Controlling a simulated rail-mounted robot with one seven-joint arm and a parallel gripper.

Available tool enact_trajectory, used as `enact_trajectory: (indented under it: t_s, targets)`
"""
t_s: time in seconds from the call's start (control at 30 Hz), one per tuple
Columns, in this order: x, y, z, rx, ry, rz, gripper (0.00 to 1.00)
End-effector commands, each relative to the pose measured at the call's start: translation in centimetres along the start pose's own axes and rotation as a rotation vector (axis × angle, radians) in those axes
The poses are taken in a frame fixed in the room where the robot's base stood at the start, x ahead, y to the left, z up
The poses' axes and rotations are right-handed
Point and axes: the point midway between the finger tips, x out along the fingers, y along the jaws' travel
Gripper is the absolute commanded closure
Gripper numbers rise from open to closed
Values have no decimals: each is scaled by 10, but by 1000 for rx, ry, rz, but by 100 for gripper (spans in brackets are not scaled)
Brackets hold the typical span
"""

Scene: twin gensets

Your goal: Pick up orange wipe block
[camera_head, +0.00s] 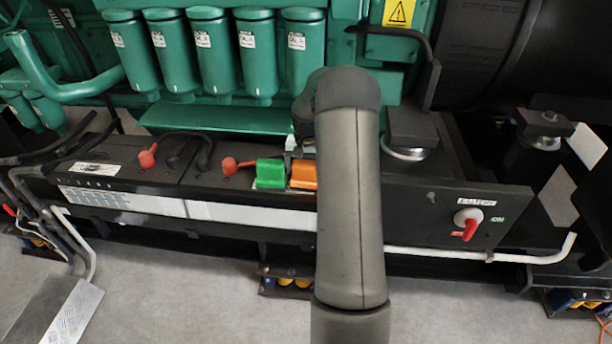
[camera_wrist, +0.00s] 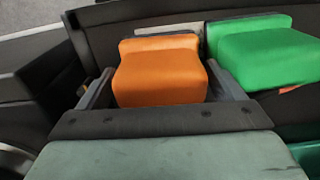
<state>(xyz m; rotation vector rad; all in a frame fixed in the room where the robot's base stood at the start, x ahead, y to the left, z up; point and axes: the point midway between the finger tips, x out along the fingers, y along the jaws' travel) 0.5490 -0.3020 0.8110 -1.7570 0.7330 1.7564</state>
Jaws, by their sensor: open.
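The orange wipe block (camera_head: 303,175) sits on the black battery ledge, right beside a green block (camera_head: 269,173). My arm partly covers its right side in the head view. In the wrist view the orange block (camera_wrist: 160,75) lies between the two fingers of my gripper (camera_wrist: 160,68), which is open. One finger is on its left side and the other is on its right, between it and the green block (camera_wrist: 265,50). I cannot tell whether the fingers touch the block. In the head view my gripper is mostly hidden behind my arm.
Green cylindrical filters (camera_head: 205,50) stand behind the ledge. Red-capped terminals (camera_head: 148,156) and black cables are to the left. A red rotary switch (camera_head: 468,223) is on the right of the front panel. The grey floor (camera_head: 190,290) in front is mostly open.

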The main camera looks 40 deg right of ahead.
Motion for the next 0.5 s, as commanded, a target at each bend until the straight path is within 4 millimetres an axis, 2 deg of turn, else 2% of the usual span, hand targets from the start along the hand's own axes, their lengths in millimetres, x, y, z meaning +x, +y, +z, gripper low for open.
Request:
enact_trajectory:
  t_s: [0.03, 0.17, 0.5]
  targets:
    - [0, 0, 0, 0, 0, 0, 12]
    - [0, 0, 0, 0, 0, 0, 48]
    - [-2, 0, 0, 1, 1, 0, 49]
